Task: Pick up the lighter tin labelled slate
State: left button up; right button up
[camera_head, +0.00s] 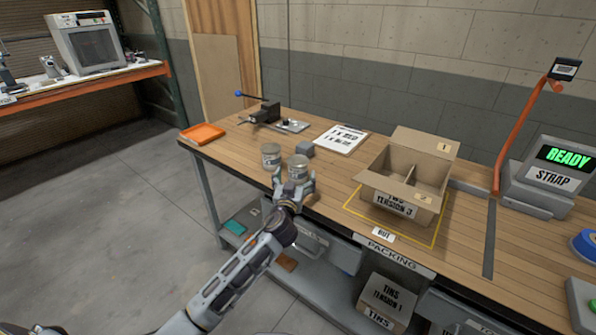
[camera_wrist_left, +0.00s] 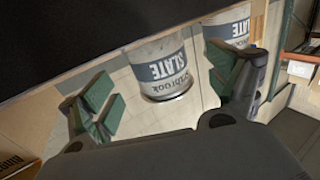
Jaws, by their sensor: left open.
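Two grey-white tins stand side by side near the front edge of the wooden bench. The nearer, right-hand tin (camera_head: 298,168) is at my left gripper (camera_head: 294,184), whose open fingers are on either side of its lower part. The other tin (camera_head: 271,155) stands just left and behind. In the left wrist view the near tin (camera_wrist_left: 160,62) reads SLATE on a blue band and lies between the open green-padded fingers, with gaps visible. The second tin (camera_wrist_left: 228,26) shows behind, also with a blue band label. Which tin is lighter cannot be told. My right gripper is out of view.
An open divided carton (camera_head: 385,192) stands to the right inside a yellow outline. A printed sheet (camera_head: 341,138), a vice (camera_head: 266,112) and an orange tray (camera_head: 202,133) are farther back.

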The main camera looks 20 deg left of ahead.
aim_at(296, 175)
pick_arm(q)
jog(key=shift+w, duration=0.7)
jog(key=shift+w+a, duration=0.15)
jog(key=shift+w, duration=1)
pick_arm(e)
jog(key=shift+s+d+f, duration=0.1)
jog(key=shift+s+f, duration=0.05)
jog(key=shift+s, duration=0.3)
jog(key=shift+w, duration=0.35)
